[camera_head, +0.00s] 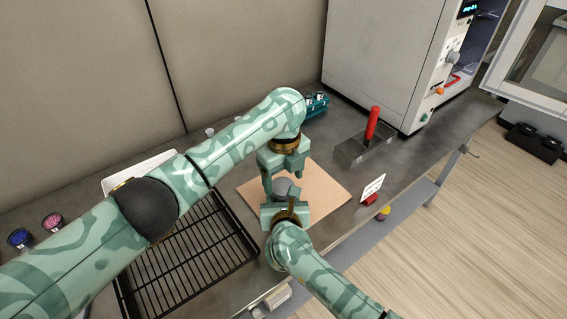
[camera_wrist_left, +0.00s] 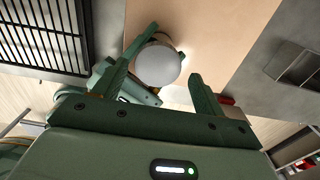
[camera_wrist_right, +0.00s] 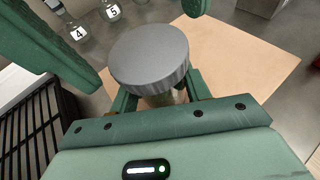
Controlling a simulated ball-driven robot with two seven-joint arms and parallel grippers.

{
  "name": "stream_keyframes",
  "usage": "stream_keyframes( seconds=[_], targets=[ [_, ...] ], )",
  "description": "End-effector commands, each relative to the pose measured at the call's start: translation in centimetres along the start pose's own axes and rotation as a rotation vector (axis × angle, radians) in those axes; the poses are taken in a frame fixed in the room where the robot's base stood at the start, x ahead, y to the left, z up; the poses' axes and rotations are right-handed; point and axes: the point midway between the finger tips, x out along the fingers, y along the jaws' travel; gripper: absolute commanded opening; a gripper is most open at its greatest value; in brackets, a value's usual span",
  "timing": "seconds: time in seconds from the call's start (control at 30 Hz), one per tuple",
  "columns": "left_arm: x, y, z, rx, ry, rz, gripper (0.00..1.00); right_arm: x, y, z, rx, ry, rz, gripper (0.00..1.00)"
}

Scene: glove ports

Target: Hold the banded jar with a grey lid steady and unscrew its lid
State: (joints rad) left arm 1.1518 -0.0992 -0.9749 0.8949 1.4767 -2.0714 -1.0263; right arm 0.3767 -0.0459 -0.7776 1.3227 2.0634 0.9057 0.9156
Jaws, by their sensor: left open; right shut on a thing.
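The banded jar shows mainly as its round grey lid (camera_head: 283,186), above the tan board; the lid fills the middle of the right wrist view (camera_wrist_right: 150,58). Little of the jar's body (camera_wrist_right: 160,99) shows below the lid, and its bands are mostly hidden. My right gripper (camera_head: 284,206) is shut on the jar's body from the near side, below the lid. My left gripper (camera_head: 282,180) is open and points down over the jar. In the left wrist view the lid (camera_wrist_left: 158,64) lies between its spread fingers, nearer one finger; I cannot tell whether they touch.
The tan board (camera_head: 325,190) lies on the grey bench. A black wire rack (camera_head: 190,260) is left of it. A metal block with a red handle (camera_head: 372,123), a small white card (camera_head: 373,187) and a teal rack (camera_head: 317,104) stand around. Numbered flasks (camera_wrist_right: 78,32) stand behind.

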Motion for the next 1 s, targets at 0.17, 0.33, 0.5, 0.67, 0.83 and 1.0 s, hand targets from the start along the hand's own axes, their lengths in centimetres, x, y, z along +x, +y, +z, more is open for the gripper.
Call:
stream_keyframes(
  seconds=[0.17,0.33,0.5,0.67,0.83,1.0],
  targets=[
    [1.5,0.0,0.0,0.0,-0.002,0.0,0.71,0.0,0.0,0.1,0.0,-0.001,0.0,0.0],
    [1.7,0.0,0.0,0.0,-0.001,-0.001,0.71,0.0,0.0,0.1,0.0,-0.002,0.001,0.0],
    [1.6,0.0,0.0,-0.001,-0.001,-0.001,0.54,0.0,0.0,0.1,0.0,-0.002,0.001,0.0],
    [1.6,0.0,0.0,-0.001,-0.002,-0.002,0.26,0.0,0.1,0.1,0.0,-0.003,0.002,0.0],
    [1.6,-0.1,0.0,-0.052,-0.001,-0.003,0.26,-0.1,0.2,0.1,-0.001,-0.003,0.004,0.0],
    [1.6,-0.2,0.0,-0.363,0.002,-0.006,0.26,-0.1,0.3,0.1,-0.001,-0.003,0.006,0.0]
  ],
)
